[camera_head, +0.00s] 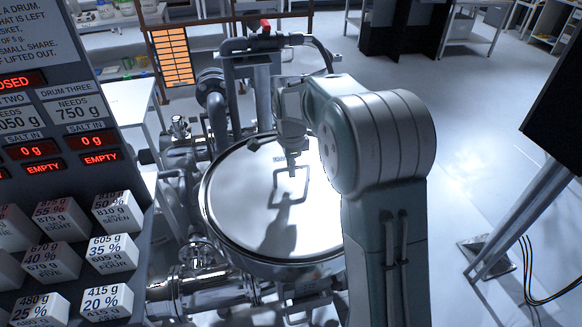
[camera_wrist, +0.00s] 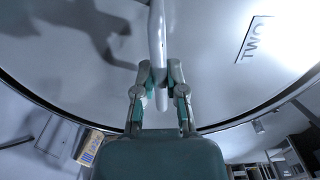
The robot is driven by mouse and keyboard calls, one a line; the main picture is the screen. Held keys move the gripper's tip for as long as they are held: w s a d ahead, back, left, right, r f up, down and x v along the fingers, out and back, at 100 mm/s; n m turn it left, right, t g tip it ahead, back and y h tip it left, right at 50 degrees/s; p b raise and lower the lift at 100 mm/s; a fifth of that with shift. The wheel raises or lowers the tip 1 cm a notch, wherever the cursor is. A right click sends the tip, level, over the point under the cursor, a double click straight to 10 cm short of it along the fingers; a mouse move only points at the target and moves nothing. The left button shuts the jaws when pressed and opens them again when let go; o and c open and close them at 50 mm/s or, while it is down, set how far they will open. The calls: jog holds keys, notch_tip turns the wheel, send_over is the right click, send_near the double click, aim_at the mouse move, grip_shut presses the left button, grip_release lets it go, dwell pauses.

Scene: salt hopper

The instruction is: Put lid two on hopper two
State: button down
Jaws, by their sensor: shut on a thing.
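Lid two (camera_head: 245,200) is a large round pale disc with a dark edge. It covers the top of the metal hopper (camera_head: 290,270) in the head view. The word TWO shows on the lid in the wrist view (camera_wrist: 285,60). My gripper (camera_head: 292,163) is over the lid and shut on its upright loop handle (camera_head: 305,185). In the wrist view both fingers of my gripper (camera_wrist: 161,88) close on the pale handle bar (camera_wrist: 157,35). I cannot tell whether the lid rests on the hopper rim or hangs just above it. My arm hides the lid's right side.
Pipework (camera_head: 205,285) and valves surround the hopper. A dark panel (camera_head: 75,90) with red displays stands at left, above several white labelled blocks (camera_head: 105,300). A slanted post (camera_head: 520,220) with cables is at right. Open floor (camera_head: 460,130) lies behind my arm.

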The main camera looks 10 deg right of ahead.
jog(key=shift+d+f, duration=0.1)
jog(key=shift+f, duration=0.05)
jog(key=c, duration=0.6)
grip_release()
jog(key=shift+c, duration=0.2)
jog(key=shift+f, duration=0.15)
